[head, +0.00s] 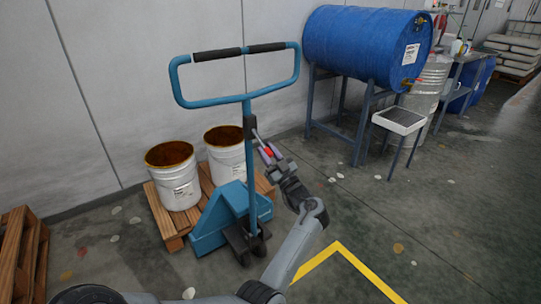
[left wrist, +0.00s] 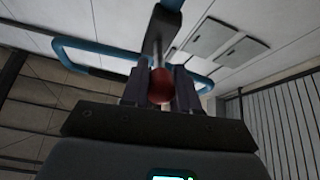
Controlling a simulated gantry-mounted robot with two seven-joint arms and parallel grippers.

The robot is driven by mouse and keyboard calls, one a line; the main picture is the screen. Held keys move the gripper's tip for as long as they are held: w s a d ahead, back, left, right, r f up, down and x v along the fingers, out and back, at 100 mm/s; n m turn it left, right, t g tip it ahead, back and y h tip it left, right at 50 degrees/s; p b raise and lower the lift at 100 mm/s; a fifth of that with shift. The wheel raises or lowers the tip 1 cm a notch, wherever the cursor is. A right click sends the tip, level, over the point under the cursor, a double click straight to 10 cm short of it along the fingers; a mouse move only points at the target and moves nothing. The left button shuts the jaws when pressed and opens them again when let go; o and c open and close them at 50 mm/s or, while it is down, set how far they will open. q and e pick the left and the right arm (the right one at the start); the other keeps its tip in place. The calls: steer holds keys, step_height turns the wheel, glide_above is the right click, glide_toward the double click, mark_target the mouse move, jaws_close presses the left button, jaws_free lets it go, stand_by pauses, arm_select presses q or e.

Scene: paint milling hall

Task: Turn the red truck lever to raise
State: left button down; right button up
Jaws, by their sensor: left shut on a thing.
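A blue pallet truck (head: 232,207) stands with its forks at a wooden pallet. Its blue loop handle (head: 175,84) with black grips is upright. The red lever (head: 268,153) sits on the handle shaft below the loop. My left gripper (head: 271,155) is at the lever, with its fingers on either side. In the left wrist view the round red knob of the lever (left wrist: 160,86) is between the two dark fingers, and my left gripper (left wrist: 160,92) is shut on it. The handle shaft rises behind the knob. My right gripper is not in view.
Two white buckets of brown contents, a left one (head: 173,182) and a right one (head: 225,155), stand on the pallet (head: 167,222). A blue drum (head: 358,46) lies on a stand at the right, near a small tray table (head: 399,120).

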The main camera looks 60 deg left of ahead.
arm_select(q)
steer(key=shift+f, duration=0.15)
steer(key=c, duration=0.9)
jaws_free()
steer(key=shift+o, duration=0.2)
steer(key=shift+w+d+f, duration=0.1)
steer(key=shift+d+f, duration=0.05)
steer(key=shift+d, duration=0.25)
steer(key=p+v, duration=0.1)
steer(key=v, duration=0.8)
steer(key=shift+d+f, duration=0.2)
steer(key=shift+d, duration=0.15)
